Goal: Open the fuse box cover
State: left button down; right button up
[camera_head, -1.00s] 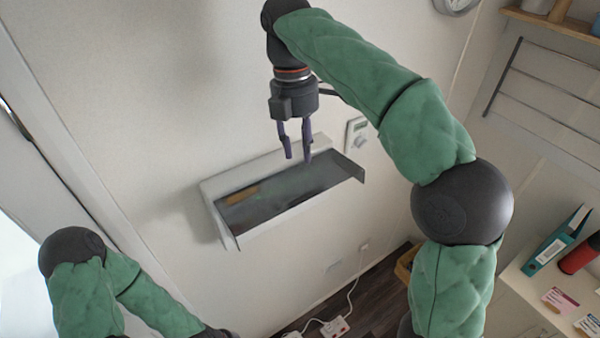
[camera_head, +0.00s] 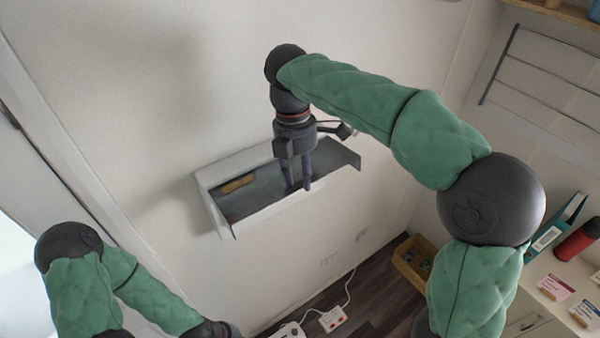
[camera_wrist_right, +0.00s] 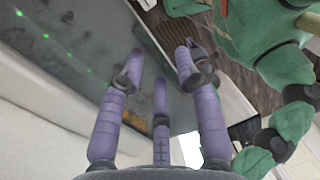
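The fuse box (camera_head: 222,213) is a pale housing fixed to the wall in the middle of the head view, with a dark, glassy panel (camera_head: 255,200) between its two pale ends. In the right wrist view the dark panel (camera_wrist_right: 75,75) fills the upper left, with several green lights on or behind it. My right gripper (camera_head: 299,187) points down, its purple fingers over the panel's near, lower edge. In the right wrist view its fingers (camera_wrist_right: 160,65) are spread apart with nothing held. Whether the fingertips touch the panel I cannot tell. My left gripper's fingers are out of view; only that arm shows, lower left.
A wall rack (camera_head: 545,90) and a counter with a teal binder (camera_head: 553,235) and a red cylinder (camera_head: 578,240) are at the right. A wooden crate (camera_head: 412,262) and a white power strip (camera_head: 333,319) are on the floor below. The wall left of the box is clear.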

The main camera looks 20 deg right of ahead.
jog(key=shift+c, duration=0.2)
grip_shut()
jog(key=s+f+t+b, duration=0.1)
jog(key=b, duration=0.2)
jog(key=f+t+y+b, duration=0.1)
jog(key=f+b, duration=0.1)
jog(key=b, duration=0.1)
jog(key=s+d+f+t+b, duration=0.1)
jog(key=b, duration=0.2)
jog(key=shift+s+f+t, duration=0.2)
jog(key=shift+s+t, duration=0.1)
jog(key=shift+o, duration=0.2)
grip_release()
